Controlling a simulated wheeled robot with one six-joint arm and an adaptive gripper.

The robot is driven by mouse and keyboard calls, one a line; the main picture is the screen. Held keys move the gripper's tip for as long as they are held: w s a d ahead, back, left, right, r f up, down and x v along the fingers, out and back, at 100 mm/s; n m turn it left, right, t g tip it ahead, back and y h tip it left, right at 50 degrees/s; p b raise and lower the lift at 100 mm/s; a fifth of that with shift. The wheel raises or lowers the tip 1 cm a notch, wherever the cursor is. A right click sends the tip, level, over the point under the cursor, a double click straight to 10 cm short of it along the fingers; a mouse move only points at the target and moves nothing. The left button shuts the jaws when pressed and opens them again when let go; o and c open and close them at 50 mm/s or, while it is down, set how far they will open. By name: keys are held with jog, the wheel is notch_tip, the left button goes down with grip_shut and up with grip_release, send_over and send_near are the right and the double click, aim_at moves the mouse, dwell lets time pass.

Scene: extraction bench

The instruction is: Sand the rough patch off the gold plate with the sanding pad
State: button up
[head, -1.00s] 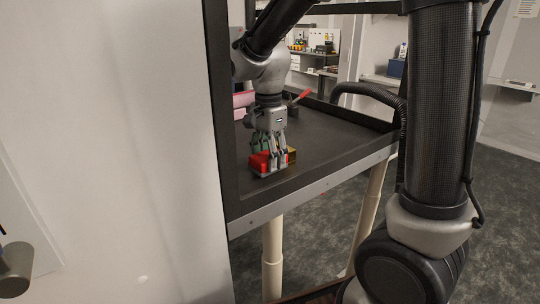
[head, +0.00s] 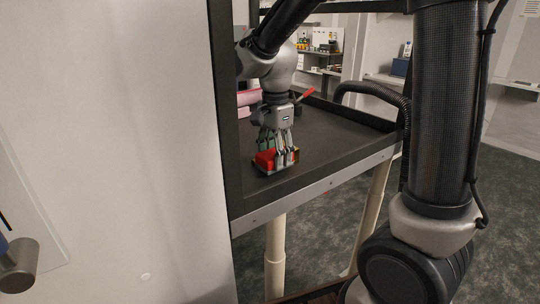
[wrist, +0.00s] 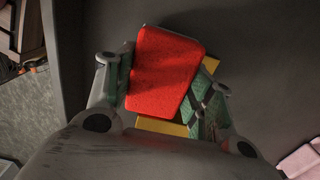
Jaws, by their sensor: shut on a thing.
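The red sanding pad (wrist: 165,72) is between the fingers of my gripper (wrist: 160,95), which is shut on it. In the head view the red pad (head: 265,159) sits low on the bench under my gripper (head: 278,152). The gold plate (wrist: 162,126) lies beneath the pad; only its yellow edges show, one below the pad and one at its right. In the head view a small gold part of the plate (head: 296,153) shows beside the fingers. The pad looks to be on the plate, but contact is hard to confirm. The rough patch is not visible, possibly hidden under the pad.
The dark bench top (head: 325,140) has a raised rim and clear room to the right of the plate. A pink thing (head: 249,98) and a red-handled tool (head: 305,95) lie behind my gripper. A pale wall panel (head: 110,150) fills the left.

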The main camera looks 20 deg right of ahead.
jog(key=shift+r, duration=4.55)
jog(key=shift+s, duration=0.1)
